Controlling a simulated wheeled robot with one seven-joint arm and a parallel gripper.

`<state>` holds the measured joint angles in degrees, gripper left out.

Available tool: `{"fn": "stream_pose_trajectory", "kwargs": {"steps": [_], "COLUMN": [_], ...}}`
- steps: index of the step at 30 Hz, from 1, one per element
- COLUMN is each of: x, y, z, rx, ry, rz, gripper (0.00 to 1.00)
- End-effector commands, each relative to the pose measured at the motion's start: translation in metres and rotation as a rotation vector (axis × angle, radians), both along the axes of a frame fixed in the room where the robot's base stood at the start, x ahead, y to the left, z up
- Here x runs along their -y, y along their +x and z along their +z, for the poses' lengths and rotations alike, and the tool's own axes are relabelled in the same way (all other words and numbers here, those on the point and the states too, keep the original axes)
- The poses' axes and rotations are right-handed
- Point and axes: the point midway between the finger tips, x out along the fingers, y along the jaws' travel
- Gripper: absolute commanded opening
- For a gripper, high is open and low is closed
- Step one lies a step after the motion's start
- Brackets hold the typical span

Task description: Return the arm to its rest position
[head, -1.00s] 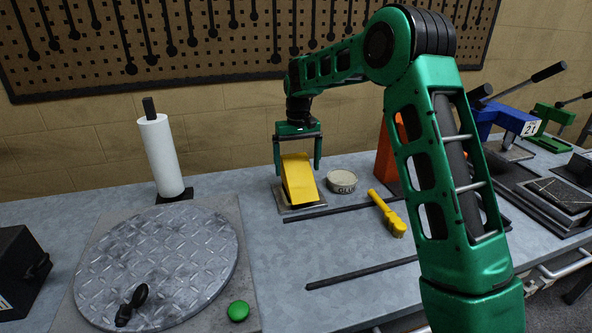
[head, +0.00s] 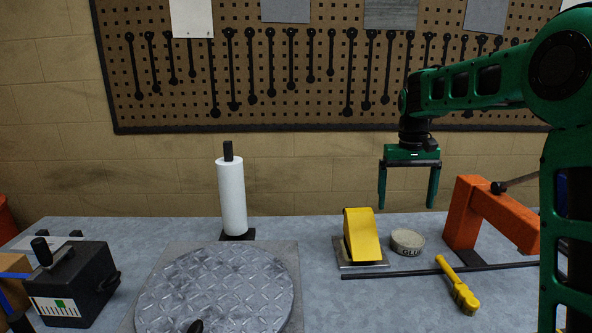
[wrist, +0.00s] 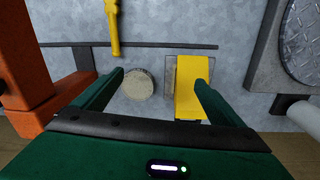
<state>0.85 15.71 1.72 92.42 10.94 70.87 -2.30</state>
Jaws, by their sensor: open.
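My gripper (head: 408,200) hangs fingers-down in the head view, open and empty. It is above the bench, up and to the right of a yellow wedge-shaped block (head: 362,236). The block sits on a small metal plate (head: 350,266) and is apart from the fingers. In the wrist view, my gripper (wrist: 160,82) shows both fingers spread. The yellow block (wrist: 188,100) appears partly behind the right finger there, and the round glue tin (wrist: 138,85) shows between the fingers. My green arm reaches in from the right side of the head view.
An orange frame (head: 482,215) stands right of the glue tin (head: 408,242). A yellow tool (head: 455,284) and a dark rail (head: 420,272) lie in front. A paper roll (head: 231,195), round metal plate (head: 215,290) and black box (head: 75,285) are to the left.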

Motion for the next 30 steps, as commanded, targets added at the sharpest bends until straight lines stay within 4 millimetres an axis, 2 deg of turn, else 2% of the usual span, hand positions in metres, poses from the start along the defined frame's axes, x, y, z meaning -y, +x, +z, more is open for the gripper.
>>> {"fn": "stream_pose_trajectory", "kwargs": {"steps": [1, 6, 12, 15, 21, 24, 27, 30], "x": [0.014, 0.055, 0.088, 0.097, 0.101, 0.097, 0.093, 0.089], "y": [-0.023, -0.098, -0.193, -0.241, -0.332, -0.366, -0.388, -0.4], "z": [0.005, 0.009, 0.001, -0.009, -0.04, -0.055, -0.067, -0.074], "rx": [0.002, 0.002, 0.003, 0.001, 0.003, 0.004, 0.005, 0.005], "ry": [-0.006, -0.02, -0.016, -0.008, 0.023, 0.04, 0.052, 0.059], "rz": [-0.026, -0.114, -0.218, -0.268, -0.359, -0.393, -0.414, -0.426], "gripper": [0.92, 0.92, 0.92, 0.92, 0.92, 0.92, 0.92, 0.92]}}
